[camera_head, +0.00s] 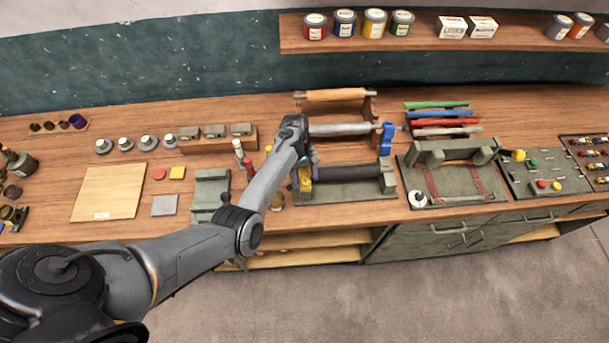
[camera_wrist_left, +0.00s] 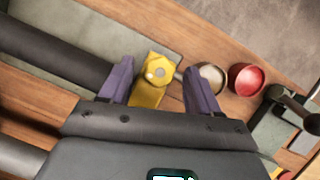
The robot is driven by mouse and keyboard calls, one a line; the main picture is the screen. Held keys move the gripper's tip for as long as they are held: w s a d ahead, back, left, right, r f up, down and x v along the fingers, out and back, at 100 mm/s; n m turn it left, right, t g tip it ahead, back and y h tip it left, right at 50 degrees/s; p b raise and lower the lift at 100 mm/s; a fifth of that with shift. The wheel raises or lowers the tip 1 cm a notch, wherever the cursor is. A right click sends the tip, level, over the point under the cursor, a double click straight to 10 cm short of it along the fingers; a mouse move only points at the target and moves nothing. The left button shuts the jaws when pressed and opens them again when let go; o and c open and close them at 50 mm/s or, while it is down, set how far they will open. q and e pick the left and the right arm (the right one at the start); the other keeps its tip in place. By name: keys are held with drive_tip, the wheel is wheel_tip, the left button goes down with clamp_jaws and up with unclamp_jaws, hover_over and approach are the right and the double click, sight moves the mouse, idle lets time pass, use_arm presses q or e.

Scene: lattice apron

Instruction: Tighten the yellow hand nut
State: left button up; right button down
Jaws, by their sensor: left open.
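The yellow hand nut (camera_wrist_left: 158,69) shows in the left wrist view at the end of a dark roller (camera_wrist_left: 55,52), with a yellow block below it. In the head view a yellow part (camera_head: 305,179) shows at the roller's left end, partly hidden by my arm. My left gripper (camera_wrist_left: 158,67) is open, with its two purple fingers either side of the nut in the picture. Gaps show on both sides; I cannot tell how far above the nut the fingertips are. In the head view the left gripper is mostly hidden behind its wrist. My right gripper is not in view.
In the head view a blue handle (camera_head: 388,139) stands behind the roller's right end. A green-grey fixture (camera_head: 211,190) stands left of my forearm. A wooden board (camera_head: 115,192) lies farther left.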

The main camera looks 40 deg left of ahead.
use_arm(q)
drive_tip(key=c, duration=1)
drive_tip(key=shift+r+m+g+y+p, duration=0.1)
drive_tip(key=shift+m+g+y+p, duration=0.3)
drive_tip(key=shift+m, duration=0.8)
drive_tip(key=shift+c, duration=0.2)
drive_tip(key=shift+w+m+g, duration=0.1)
drive_tip(key=shift+m+g, duration=0.2)
drive_tip(key=shift+m, duration=0.9)
drive_tip(key=o, duration=1)
drive_tip(key=shift+o, duration=0.2)
drive_tip(key=p+v, duration=0.5)
drive_tip(key=v, duration=0.5)
drive_tip(key=shift+w+r, duration=0.2)
drive_tip(key=shift+r, duration=0.1)
